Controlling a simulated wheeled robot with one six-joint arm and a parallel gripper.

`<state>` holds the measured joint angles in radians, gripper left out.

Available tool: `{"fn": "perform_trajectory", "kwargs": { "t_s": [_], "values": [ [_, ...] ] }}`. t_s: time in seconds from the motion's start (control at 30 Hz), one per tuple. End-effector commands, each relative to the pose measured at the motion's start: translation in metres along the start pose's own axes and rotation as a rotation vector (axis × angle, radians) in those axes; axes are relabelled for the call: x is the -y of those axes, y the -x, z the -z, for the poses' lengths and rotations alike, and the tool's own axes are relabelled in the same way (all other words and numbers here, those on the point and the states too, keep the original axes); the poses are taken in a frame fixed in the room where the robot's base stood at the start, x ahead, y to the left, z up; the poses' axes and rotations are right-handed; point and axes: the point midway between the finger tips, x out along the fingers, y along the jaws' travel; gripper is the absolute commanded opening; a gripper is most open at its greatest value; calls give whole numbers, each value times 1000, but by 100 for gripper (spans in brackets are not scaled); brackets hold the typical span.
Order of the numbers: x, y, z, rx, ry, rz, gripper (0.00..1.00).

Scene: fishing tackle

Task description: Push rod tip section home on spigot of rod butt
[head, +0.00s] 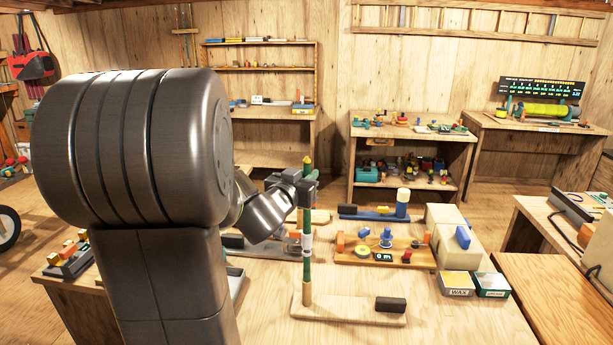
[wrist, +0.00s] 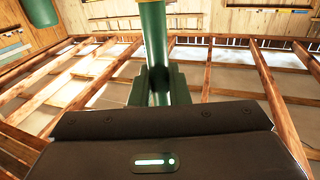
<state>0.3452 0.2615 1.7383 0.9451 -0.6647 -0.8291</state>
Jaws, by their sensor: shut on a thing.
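The green rod tip section (head: 306,215) stands upright in the head view, with a yellow end at its top. My gripper (head: 308,186) is shut on it near its upper part. In the wrist view the green tube (wrist: 155,45) runs up between my two fingers (wrist: 160,88). Below it, in line as far as I can see, the rod butt (head: 307,272) stands upright on a wooden base board (head: 345,314). A white band (head: 307,241) lies between the green parts. The spigot is not clearly visible, and I cannot tell how closely the sections meet.
A dark block (head: 390,304) sits on the base board's right end. Behind are a wooden board with a reel and small parts (head: 360,257), a blue stand (head: 403,207), a beige case (head: 452,232) and a WAX box (head: 457,284). The bench front right is clear.

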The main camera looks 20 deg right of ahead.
Motion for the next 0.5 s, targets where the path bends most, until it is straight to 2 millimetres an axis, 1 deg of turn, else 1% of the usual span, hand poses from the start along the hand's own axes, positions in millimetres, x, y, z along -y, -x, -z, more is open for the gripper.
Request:
{"fn": "perform_trajectory", "kwargs": {
  "t_s": [0.5],
  "values": [
    [0, 0, -14, 0, -1, 0, 0]
  ]
}}
